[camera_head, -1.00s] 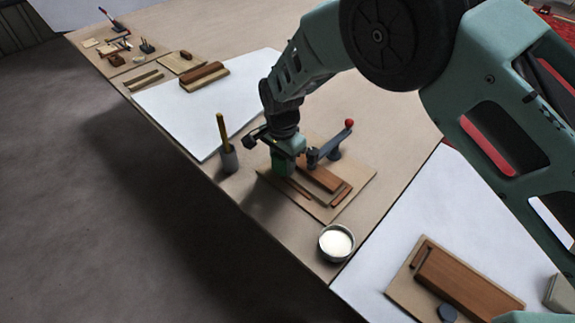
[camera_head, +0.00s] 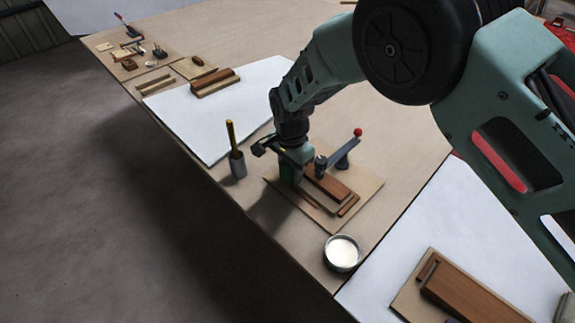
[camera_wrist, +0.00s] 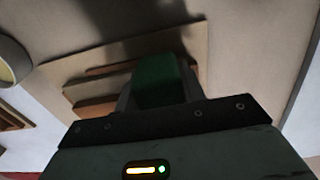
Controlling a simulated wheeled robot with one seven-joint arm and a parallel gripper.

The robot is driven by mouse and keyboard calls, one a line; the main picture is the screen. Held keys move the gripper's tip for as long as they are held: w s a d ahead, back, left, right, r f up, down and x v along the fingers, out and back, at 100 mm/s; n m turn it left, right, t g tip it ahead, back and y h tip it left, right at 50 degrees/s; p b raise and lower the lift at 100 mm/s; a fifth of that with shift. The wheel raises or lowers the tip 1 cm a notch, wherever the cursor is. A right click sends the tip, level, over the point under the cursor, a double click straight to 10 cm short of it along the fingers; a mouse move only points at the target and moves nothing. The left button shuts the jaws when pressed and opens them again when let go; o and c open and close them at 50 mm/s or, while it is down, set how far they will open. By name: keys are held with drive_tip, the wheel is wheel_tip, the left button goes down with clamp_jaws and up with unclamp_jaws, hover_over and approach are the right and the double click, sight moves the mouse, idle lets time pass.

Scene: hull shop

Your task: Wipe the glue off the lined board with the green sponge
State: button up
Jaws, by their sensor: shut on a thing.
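The sponge fills the space between the fingers in the wrist view (camera_wrist: 156,82). On that board lie brown wooden pieces (camera_head: 328,186), which also show in the wrist view (camera_wrist: 95,107). I cannot tell whether the sponge touches the board. No lines or glue can be made out on the board; the part under my gripper is hidden.
A clamp with a red-knobbed lever (camera_head: 346,148) stands beside the wooden pieces. A round pot of white stuff (camera_head: 342,253) is near the front edge. A grey cup with a yellow stick (camera_head: 237,165) stands to the left. White sheets (camera_head: 215,125) lie on both sides.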

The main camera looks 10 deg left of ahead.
sight(303, 188)
drive_tip(key=shift+s+d+p, duration=0.3)
drive_tip(key=shift+s+d, duration=0.15)
drive_tip(key=shift+d, duration=0.2)
drive_tip(key=shift+s+d+p, duration=0.25)
drive_tip(key=shift+s+d, duration=0.15)
drive_tip(key=shift+d, duration=0.25)
drive_tip(key=shift+s+d+f, duration=0.15)
drive_tip(key=shift+s+d, duration=0.3)
drive_tip(key=shift+d, duration=0.15)
wheel_tip(303, 188, up, 7)
drive_tip(key=p, duration=0.5)
